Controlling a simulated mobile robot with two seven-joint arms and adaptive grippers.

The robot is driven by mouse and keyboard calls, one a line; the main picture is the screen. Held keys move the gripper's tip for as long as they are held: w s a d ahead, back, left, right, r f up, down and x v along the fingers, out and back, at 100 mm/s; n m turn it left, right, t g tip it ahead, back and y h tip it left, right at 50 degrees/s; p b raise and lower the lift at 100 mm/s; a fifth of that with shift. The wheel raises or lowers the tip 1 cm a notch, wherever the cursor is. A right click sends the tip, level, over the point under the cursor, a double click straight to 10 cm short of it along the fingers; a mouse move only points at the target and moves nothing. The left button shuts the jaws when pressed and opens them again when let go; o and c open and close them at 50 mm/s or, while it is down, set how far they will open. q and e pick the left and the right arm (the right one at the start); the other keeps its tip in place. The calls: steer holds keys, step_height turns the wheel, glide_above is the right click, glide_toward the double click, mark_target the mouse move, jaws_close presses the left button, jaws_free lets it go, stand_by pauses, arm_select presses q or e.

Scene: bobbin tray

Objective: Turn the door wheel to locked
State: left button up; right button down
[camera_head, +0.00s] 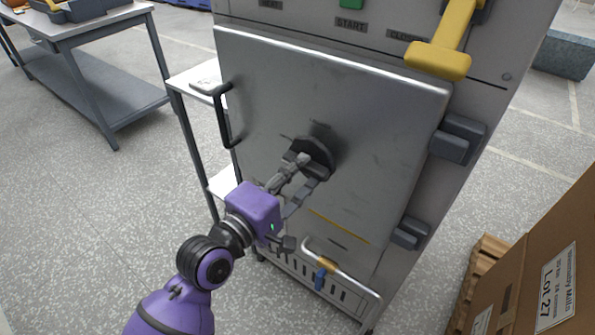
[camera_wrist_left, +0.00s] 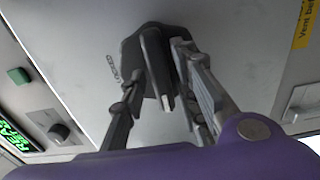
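The door wheel (camera_head: 312,152) is a dark grey hub with a raised bar in the middle of the grey metal door (camera_head: 265,85). It also shows in the left wrist view (camera_wrist_left: 155,65), with small lettering on the door left of it that looks like "LOCKED". My left gripper (camera_head: 306,168) reaches up to the wheel from below. In the left wrist view its two fingers (camera_wrist_left: 158,85) stand apart on either side of the wheel's bar; the right finger looks very near it. Contact is unclear because the tips blend into the dark wheel. My right gripper is not in view.
A dark handle (camera_head: 222,115) stands out at the door's left edge, hinge blocks (camera_head: 458,140) at its right. A yellow lever (camera_head: 440,60) juts out top right. Cardboard boxes (camera_head: 520,290) stand at lower right, a side shelf (camera_head: 195,80) at left. Floor at lower left is clear.

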arm_select(q)
jaws_close()
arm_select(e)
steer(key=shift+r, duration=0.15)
arm_select(q)
steer(key=shift+r+m+p, duration=0.1)
steer(key=shift+m+p, duration=4.9)
steer(key=shift+m, duration=3.9)
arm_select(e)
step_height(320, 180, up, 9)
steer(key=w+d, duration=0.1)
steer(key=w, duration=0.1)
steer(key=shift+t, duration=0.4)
arm_select(q)
steer(key=shift+o, duration=1.9)
jaws_free()
